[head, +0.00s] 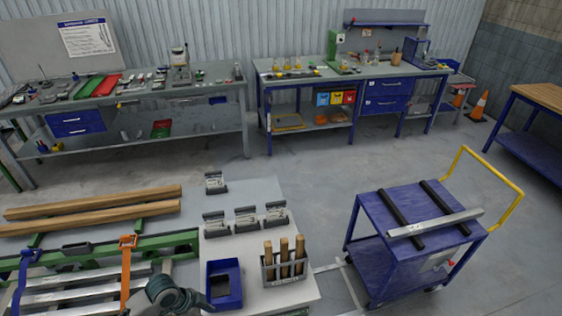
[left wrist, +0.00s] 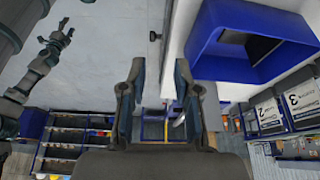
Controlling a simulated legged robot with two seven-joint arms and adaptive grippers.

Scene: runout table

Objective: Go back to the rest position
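My left gripper (left wrist: 155,92) shows in the left wrist view with its two fingers apart and nothing between them. In the head view a dark part of my arm shows at the bottom edge, left of the blue bin (head: 225,286); no fingertips can be made out there. The same blue bin, open with a dark inside, appears in the left wrist view (left wrist: 215,66), to the upper right of the fingers. A dark jointed arm part of mine is at the upper left of that view; whether its end is open or shut is unclear.
Wooden beams (head: 95,207) lie at left. A blue cart (head: 385,250) stands at right. Open floor lies before the back workbenches (head: 215,84).

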